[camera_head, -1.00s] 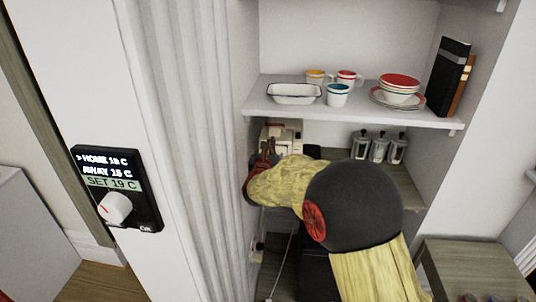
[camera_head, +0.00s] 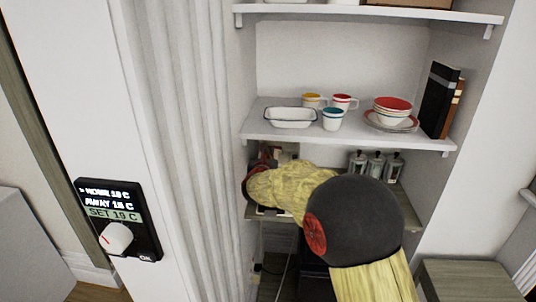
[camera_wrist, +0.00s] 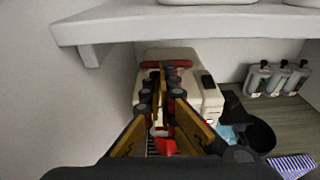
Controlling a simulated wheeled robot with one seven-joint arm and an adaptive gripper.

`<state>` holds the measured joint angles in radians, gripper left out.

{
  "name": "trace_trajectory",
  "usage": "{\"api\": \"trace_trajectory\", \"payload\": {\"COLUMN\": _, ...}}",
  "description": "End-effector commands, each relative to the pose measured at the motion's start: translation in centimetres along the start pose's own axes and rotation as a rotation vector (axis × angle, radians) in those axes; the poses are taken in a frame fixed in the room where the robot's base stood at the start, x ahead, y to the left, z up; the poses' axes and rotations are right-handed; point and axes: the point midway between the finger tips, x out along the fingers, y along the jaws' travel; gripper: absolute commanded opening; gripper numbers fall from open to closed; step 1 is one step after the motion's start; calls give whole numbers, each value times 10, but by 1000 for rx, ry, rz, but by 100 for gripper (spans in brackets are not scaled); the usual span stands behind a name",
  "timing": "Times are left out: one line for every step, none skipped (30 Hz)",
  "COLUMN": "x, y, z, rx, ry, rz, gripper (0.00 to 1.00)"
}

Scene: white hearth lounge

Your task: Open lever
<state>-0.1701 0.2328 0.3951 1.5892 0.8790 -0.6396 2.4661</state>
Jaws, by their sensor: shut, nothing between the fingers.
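A cream appliance (camera_wrist: 200,85) stands on the counter under the shelf, and a small part of it shows behind my arm in the head view (camera_head: 287,149). A red bar, which looks like the lever, (camera_wrist: 180,63) lies across its top, with its middle hidden behind my fingertips. My gripper (camera_wrist: 164,68) is shut and empty, with its tips over the bar and the appliance front. I cannot tell if they touch the bar. In the head view my gripper (camera_head: 262,160) is small and partly hidden by my wrist. A red part (camera_wrist: 167,146) shows lower down between the fingers.
A white shelf (camera_head: 350,137) with cups, a dish, bowls and books hangs just above my gripper. Several grey canisters (camera_wrist: 275,78) stand to the right. A dark round vessel (camera_wrist: 252,130) sits right of the appliance. A ribbed wall (camera_head: 190,150) is close on the left.

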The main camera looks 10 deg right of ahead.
Motion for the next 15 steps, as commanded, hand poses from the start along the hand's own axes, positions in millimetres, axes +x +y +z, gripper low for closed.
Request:
{"api": "trace_trajectory", "payload": {"x": 0, "y": 0, "z": 10, "rx": 2, "ry": 19, "rz": -1, "gripper": 0}}
{"api": "trace_trajectory", "payload": {"x": 1, "y": 0, "z": 11, "rx": 0, "ry": 31, "rz": 0, "gripper": 0}}
{"api": "trace_trajectory", "payload": {"x": 2, "y": 0, "z": 13, "rx": 1, "ry": 45, "rz": -1, "gripper": 0}}
{"api": "trace_trajectory", "payload": {"x": 2, "y": 0, "z": 14, "rx": 0, "ry": 56, "rz": -1, "gripper": 0}}
{"api": "trace_trajectory", "payload": {"x": 3, "y": 0, "z": 14, "rx": 1, "ry": 66, "rz": -1, "gripper": 0}}
{"api": "trace_trajectory", "payload": {"x": 3, "y": 0, "z": 15, "rx": -1, "ry": 78, "rz": -1, "gripper": 0}}
{"api": "trace_trajectory", "payload": {"x": 4, "y": 0, "z": 16, "rx": -1, "ry": 86, "rz": -1, "gripper": 0}}
{"api": "trace_trajectory", "payload": {"x": 4, "y": 0, "z": 16, "rx": 1, "ry": 93, "rz": 0, "gripper": 0}}
{"api": "trace_trajectory", "payload": {"x": 4, "y": 0, "z": 16, "rx": 0, "ry": 100, "rz": 1, "gripper": 0}}
{"api": "trace_trajectory", "payload": {"x": 5, "y": 0, "z": 17, "rx": -1, "ry": 105, "rz": 1, "gripper": 0}}
{"api": "trace_trajectory", "payload": {"x": 5, "y": 0, "z": 17, "rx": 0, "ry": 108, "rz": 1, "gripper": 0}}
{"api": "trace_trajectory", "payload": {"x": 5, "y": 0, "z": 17, "rx": 1, "ry": 112, "rz": 1, "gripper": 0}}
{"api": "trace_trajectory", "payload": {"x": 5, "y": 0, "z": 16, "rx": 1, "ry": 114, "rz": 2, "gripper": 0}}
{"api": "trace_trajectory", "payload": {"x": 6, "y": 0, "z": 16, "rx": 1, "ry": 116, "rz": 2, "gripper": 0}}
{"api": "trace_trajectory", "payload": {"x": 6, "y": 0, "z": 16, "rx": 1, "ry": 117, "rz": 2, "gripper": 0}}
